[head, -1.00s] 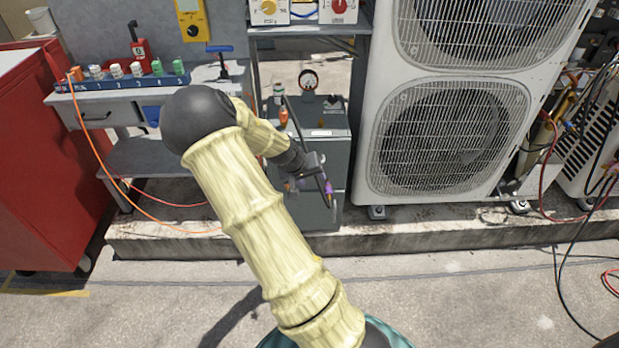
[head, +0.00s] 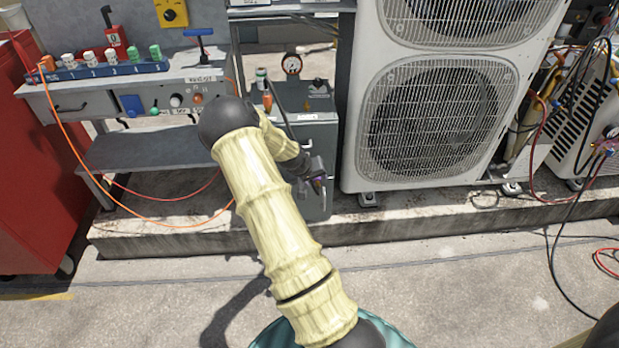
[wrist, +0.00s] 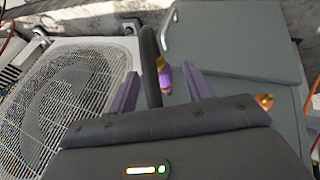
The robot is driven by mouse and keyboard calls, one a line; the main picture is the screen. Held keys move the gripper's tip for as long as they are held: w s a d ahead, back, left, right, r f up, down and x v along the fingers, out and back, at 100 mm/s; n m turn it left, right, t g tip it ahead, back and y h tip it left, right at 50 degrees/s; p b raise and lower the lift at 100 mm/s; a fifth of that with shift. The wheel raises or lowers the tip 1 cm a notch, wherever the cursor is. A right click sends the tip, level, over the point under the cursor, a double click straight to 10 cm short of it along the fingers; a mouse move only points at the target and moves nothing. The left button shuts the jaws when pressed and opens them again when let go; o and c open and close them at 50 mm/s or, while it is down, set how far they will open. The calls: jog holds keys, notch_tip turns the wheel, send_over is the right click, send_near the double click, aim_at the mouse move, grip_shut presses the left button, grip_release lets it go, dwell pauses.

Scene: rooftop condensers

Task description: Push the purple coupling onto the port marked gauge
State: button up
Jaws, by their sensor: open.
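The purple coupling (wrist: 165,76) sits at the end of a dark hose (wrist: 150,60), with an orange band at its upper end. In the wrist view it shows between the two fingers of my open gripper (wrist: 160,71); whether they touch it cannot be told. In the head view my gripper (head: 315,178) is low in front of the grey cabinet, and the coupling (head: 319,181) is a small purple patch beside it, partly hidden. A brass fitting (wrist: 263,101) shows right of the fingers. I cannot read a port marked gauge.
The grey cabinet (head: 318,140) carries a round dial (head: 292,64). A white condenser (head: 350,150) stands to its right. A workbench (head: 75,105) with several coloured fittings and a red cabinet (head: 35,190) are at left.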

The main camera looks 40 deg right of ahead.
jog(key=shift+x, duration=0.8)
grip_shut()
jog(key=shift+a, duration=0.1)
jog(key=shift+s, duration=0.3)
jog(key=shift+a, duration=0.15)
jog(key=shift+s+a+p, duration=0.25)
jog(key=shift+s+a, duration=0.25)
jog(key=shift+s, duration=0.4)
jog(key=shift+s+a+p, duration=0.2)
jog(key=shift+s+a, duration=0.3)
jog(key=shift+s, duration=0.35)
